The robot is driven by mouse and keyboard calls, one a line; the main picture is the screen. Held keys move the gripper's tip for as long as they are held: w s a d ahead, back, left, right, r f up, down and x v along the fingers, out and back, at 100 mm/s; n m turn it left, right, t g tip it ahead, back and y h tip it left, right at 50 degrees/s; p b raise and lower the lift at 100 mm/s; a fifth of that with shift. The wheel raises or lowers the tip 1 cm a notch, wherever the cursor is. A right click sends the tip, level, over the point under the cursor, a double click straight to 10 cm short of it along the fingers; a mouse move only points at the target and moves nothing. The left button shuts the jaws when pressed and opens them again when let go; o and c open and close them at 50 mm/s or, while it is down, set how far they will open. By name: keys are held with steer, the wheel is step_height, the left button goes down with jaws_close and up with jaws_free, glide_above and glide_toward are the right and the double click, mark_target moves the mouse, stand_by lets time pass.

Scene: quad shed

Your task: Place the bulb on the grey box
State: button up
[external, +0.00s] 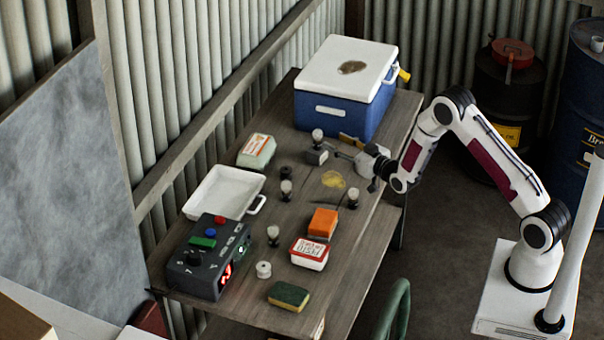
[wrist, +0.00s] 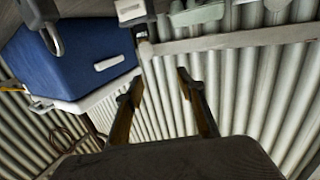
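In the external view, a small grey box (external: 317,157) sits on the table in front of the blue cooler. A pale bulb (external: 318,135) with a dark base stands upright on it. Other similar bulbs stand on the table: one left of centre (external: 286,187), one right of centre (external: 353,196) and one nearer the front (external: 273,233). My gripper (external: 342,147) is low over the table, just right of the grey box. In the wrist view my gripper (wrist: 160,92) has its two fingers apart with nothing between them. Whether a finger touches the box is unclear.
The blue cooler (external: 338,112) with a white lid stands close behind my gripper. A white tray (external: 212,204), a control box (external: 203,264), an orange block (external: 323,222), a red-and-white tub (external: 310,261) and a sponge (external: 288,296) occupy the table. Corrugated walls rise behind it.

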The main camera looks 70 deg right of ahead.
steer(key=a+r+n+g+y, duration=0.1)
steer(key=a+r+g+y, duration=0.1)
steer(key=a+r, duration=0.8)
steer(key=s+a+r+n+g+y, duration=0.2)
steer(key=s+a+r+y, duration=0.1)
steer(key=s+a+r, duration=0.7)
steer(key=s+a+n+g+y, duration=0.1)
steer(key=s+a+g, duration=0.2)
steer(key=s, duration=1.4)
steer(key=s+a+n+g+y, duration=0.1)
steer(key=s+a+g, duration=0.2)
steer(key=s+a, duration=0.5)
steer(key=s, duration=1)
steer(key=shift+a+f, duration=0.3)
steer(key=shift+a, duration=0.1)
